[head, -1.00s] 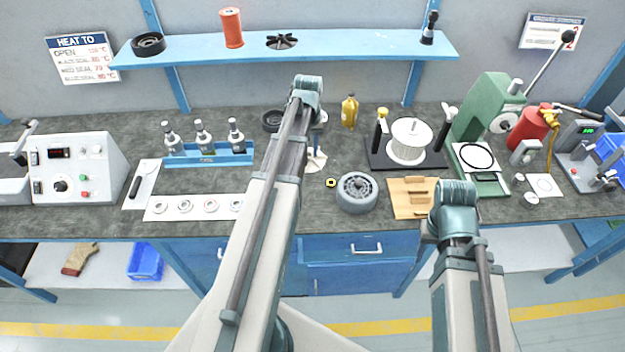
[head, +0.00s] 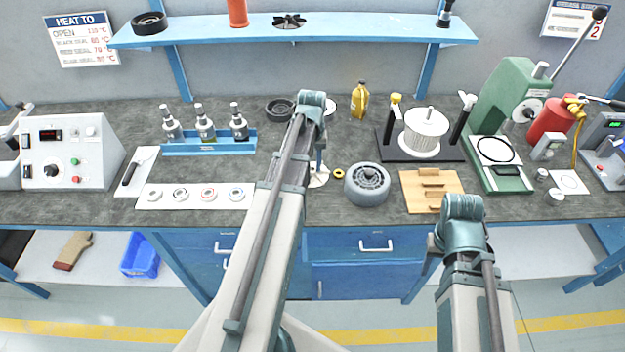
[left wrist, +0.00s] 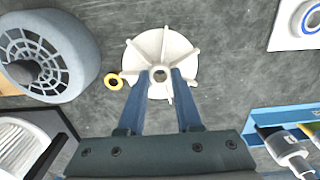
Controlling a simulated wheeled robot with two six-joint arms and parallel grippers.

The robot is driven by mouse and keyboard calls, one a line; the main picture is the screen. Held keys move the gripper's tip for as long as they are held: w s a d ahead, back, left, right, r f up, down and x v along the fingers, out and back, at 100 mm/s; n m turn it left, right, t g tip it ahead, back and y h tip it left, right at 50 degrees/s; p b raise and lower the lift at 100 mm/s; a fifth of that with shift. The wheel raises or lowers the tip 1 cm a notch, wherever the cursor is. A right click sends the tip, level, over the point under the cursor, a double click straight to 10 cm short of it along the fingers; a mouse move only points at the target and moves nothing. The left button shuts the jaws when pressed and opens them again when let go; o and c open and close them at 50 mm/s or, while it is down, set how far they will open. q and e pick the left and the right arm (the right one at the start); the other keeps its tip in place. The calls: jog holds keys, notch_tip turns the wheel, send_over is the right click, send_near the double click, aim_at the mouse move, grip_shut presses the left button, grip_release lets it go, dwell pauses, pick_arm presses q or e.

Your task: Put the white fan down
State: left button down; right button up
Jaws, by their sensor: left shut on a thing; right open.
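The white fan (left wrist: 160,62) is a pale disc with raised radial vanes and a centre hub, facing up in the left wrist view. My left gripper (left wrist: 160,80) is shut on it, with its blue fingers at the hub. In the head view the white fan (head: 319,177) shows at the bench surface, partly hidden by my left arm and gripper (head: 319,168). It looks level and very low; I cannot tell if it touches the bench. My right arm is in the head view, but its gripper fingers are not visible.
A small yellow ring (head: 339,174) lies close beside the fan, and a grey wheel (head: 367,184) stands right of it. A white strip with several rings (head: 195,196) and a blue bottle rack (head: 208,147) are to the left. Dark bench shows around the fan.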

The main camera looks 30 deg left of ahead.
aim_at(312, 173)
pick_arm(q)
jog(key=shift+f, duration=0.1)
notch_tip(312, 173, down, 4)
jog(key=b, duration=0.3)
jog(key=shift+b, duration=0.3)
jog(key=shift+r, duration=0.2)
jog(key=shift+f+b, duration=0.35)
jog(key=shift+f, duration=0.05)
jog(key=c, duration=0.6)
grip_release()
jog(key=shift+r, duration=0.1)
jog(key=shift+r, duration=0.15)
notch_tip(312, 173, up, 12)
jog(key=p, duration=1.3)
jog(key=shift+r, duration=0.15)
